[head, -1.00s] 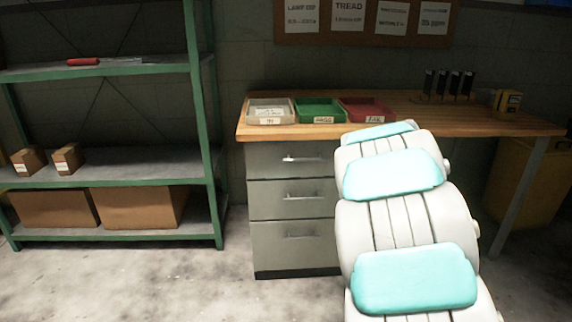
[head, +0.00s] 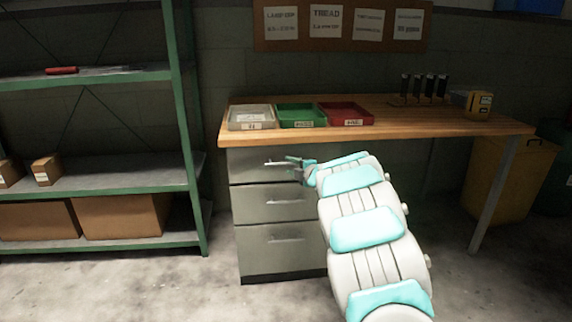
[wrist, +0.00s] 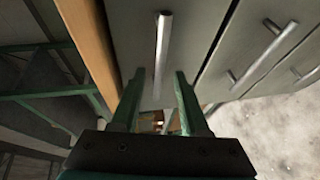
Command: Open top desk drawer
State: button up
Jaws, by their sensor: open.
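The desk's top drawer (head: 250,165) is a grey front just under the wooden desktop, and it looks shut. Its bar handle (wrist: 162,45) shows in the wrist view, lying lengthwise ahead of my fingers and roughly in line with the gap between them. My gripper (head: 292,162) is in front of the top drawer at its handle in the head view and partly covers it. In the wrist view my gripper (wrist: 158,88) has its two green fingers apart with nothing held. I cannot tell whether the fingers touch the handle.
Two lower drawers (head: 260,203) with bar handles (head: 285,239) sit below. A wooden desktop (head: 420,122) carries a grey tray (head: 251,117), a green tray (head: 301,115) and a red tray (head: 345,114). A green shelf unit (head: 185,130) stands to the left. Floor between is clear.

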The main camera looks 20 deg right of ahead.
aim_at(287, 164)
jog(key=shift+x, duration=1.8)
grip_shut()
